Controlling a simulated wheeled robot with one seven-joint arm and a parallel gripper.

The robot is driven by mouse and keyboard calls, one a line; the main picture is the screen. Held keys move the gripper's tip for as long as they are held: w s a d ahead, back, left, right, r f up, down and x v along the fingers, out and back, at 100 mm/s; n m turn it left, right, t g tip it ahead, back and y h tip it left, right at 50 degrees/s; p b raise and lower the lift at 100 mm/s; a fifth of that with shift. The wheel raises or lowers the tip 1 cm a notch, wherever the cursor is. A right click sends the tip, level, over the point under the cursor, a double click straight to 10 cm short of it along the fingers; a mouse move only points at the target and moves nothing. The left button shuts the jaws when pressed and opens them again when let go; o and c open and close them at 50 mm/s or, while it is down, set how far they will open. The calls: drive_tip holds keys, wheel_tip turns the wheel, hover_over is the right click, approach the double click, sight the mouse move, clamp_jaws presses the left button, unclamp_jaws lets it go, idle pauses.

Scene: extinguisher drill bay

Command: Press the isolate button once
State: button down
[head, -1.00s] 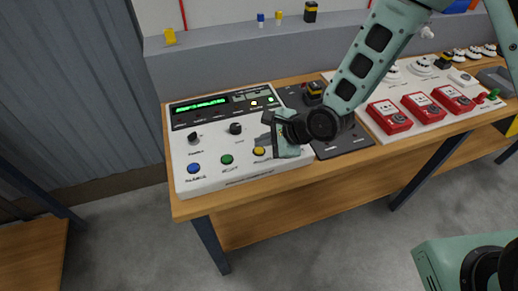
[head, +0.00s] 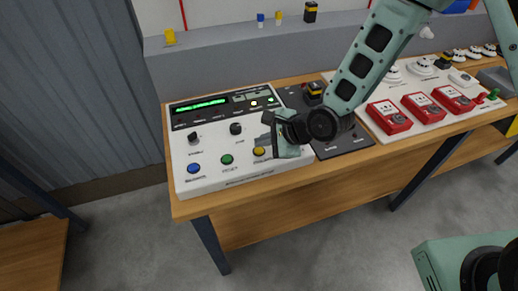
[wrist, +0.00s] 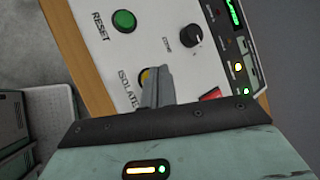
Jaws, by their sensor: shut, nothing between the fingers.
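The isolate button is a yellow round button (head: 259,151) at the front right of a white control panel (head: 215,176). In the wrist view the yellow button (wrist: 144,74) sits beside the "ISOLATE" label, partly hidden behind my fingers. My gripper (head: 275,140) is over the panel's right part, close to the button. In the wrist view my gripper (wrist: 158,82) is shut and empty, its fingertips overlapping the button. I cannot tell whether they touch it.
A green reset button (head: 226,159), a blue button (head: 194,168) and black knobs (head: 236,128) share the panel, below a lit green display (head: 200,105). Red call points (head: 389,117) stand on a white board to the right. A grey ledge (head: 220,61) runs behind the bench.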

sight(263, 153)
drive_tip(key=shift+f, duration=0.15)
drive_tip(key=shift+f, duration=0.3)
idle(0.3)
drive_tip(key=shift+f+b, duration=0.45)
drive_tip(key=shift+b, duration=0.05)
idle(0.8)
drive_tip(key=shift+r, duration=0.15)
drive_tip(key=shift+r+p, duration=0.75)
drive_tip(key=shift+p, duration=0.05)
wheel_tip(263, 153, up, 5)
drive_tip(key=p, duration=0.4)
idle(0.7)
